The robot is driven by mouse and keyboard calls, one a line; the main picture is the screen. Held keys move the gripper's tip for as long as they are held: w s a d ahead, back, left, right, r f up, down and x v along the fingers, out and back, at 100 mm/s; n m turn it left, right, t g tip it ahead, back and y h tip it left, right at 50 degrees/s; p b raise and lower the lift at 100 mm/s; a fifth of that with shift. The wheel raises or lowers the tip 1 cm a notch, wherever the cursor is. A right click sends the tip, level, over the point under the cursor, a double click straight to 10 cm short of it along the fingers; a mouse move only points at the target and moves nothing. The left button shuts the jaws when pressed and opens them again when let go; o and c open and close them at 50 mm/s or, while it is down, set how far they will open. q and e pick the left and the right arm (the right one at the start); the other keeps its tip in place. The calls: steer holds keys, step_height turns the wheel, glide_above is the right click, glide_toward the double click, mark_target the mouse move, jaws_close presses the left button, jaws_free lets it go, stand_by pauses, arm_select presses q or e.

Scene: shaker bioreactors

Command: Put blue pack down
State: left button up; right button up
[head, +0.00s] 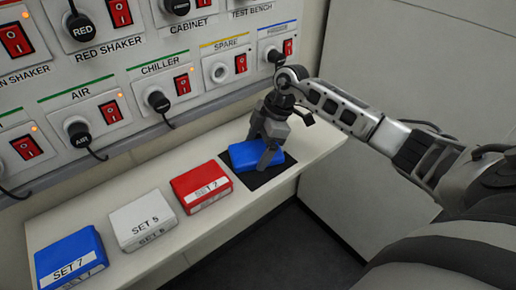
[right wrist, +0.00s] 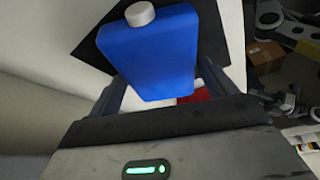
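The blue pack (head: 243,156) is over the black mat (head: 270,174) at the right end of the shelf. I cannot tell whether it rests fully on the mat. My right gripper (head: 264,150) points down on it, with a finger on either side. In the right wrist view the blue pack (right wrist: 155,55), with a white cap, fills the space between the fingers. The finger ends appear to meet its sides, partly hidden by it. The black mat (right wrist: 95,40) shows behind it. My left gripper is in neither view.
A red SET 2 pack (head: 201,188), a white SET 5 pack (head: 142,220) and a blue SET 7 pack (head: 69,257) stand in a row to the left. The switch panel (head: 130,75) with plugs and cables rises close behind the shelf (head: 120,190).

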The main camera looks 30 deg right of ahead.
steer(key=shift+o, duration=0.9)
steer(key=v, duration=1.2)
